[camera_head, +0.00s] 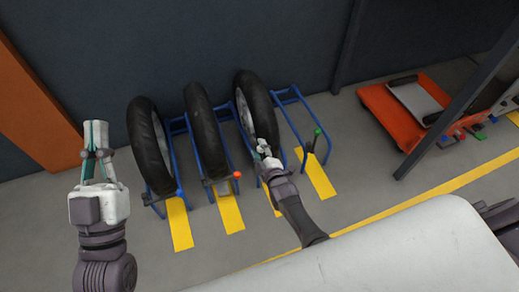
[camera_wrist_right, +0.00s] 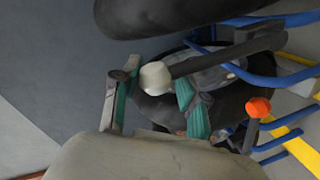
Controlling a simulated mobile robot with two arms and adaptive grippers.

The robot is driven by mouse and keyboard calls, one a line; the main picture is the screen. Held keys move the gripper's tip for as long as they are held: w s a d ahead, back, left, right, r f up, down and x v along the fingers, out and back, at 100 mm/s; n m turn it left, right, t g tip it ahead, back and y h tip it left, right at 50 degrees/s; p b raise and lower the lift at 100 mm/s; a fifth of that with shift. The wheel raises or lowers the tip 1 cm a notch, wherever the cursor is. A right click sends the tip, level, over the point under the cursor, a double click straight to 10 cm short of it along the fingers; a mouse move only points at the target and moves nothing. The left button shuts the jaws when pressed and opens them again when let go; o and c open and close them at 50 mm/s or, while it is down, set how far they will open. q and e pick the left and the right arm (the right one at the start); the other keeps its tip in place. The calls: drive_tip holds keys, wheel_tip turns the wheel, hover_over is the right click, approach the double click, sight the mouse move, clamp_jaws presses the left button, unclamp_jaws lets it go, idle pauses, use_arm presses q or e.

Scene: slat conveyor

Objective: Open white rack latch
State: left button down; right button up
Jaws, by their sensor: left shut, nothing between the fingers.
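The white latch knob (camera_wrist_right: 154,77) sits on a dark lever (camera_wrist_right: 228,52) in the right wrist view. My right gripper (camera_wrist_right: 157,100) is open, with its two fingers apart on either side of the knob; I cannot tell whether they touch it. In the head view my right gripper (camera_head: 264,148) is at the third rack bay, by the third tire (camera_head: 262,115), and largely covers the latch there. My left gripper (camera_head: 95,128) is shut and empty, held up at the left, away from the rack.
The blue rack (camera_head: 291,98) has tires in three bays; the bay on the right is empty. Blue (camera_head: 179,192), orange (camera_head: 237,175) and green (camera_head: 317,132) knobs mark the other latches. An orange cart (camera_head: 385,120) stands at the right. Dark wall (camera_head: 190,45) behind.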

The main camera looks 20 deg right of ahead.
drive_tip(key=o, duration=0.5)
drive_tip(key=shift+s+d+f, duration=0.2)
drive_tip(key=shift+f, duration=0.3)
drive_tip(key=shift+w+a+r, duration=0.1)
drive_tip(key=shift+r, duration=0.1)
drive_tip(key=s, duration=0.4)
drive_tip(key=s+r, duration=0.1)
drive_tip(key=s, duration=0.3)
drive_tip(key=s+r, duration=0.1)
drive_tip(key=s, duration=0.2)
drive_tip(key=shift+s+d+r, duration=0.2)
drive_tip(key=shift+s, duration=0.2)
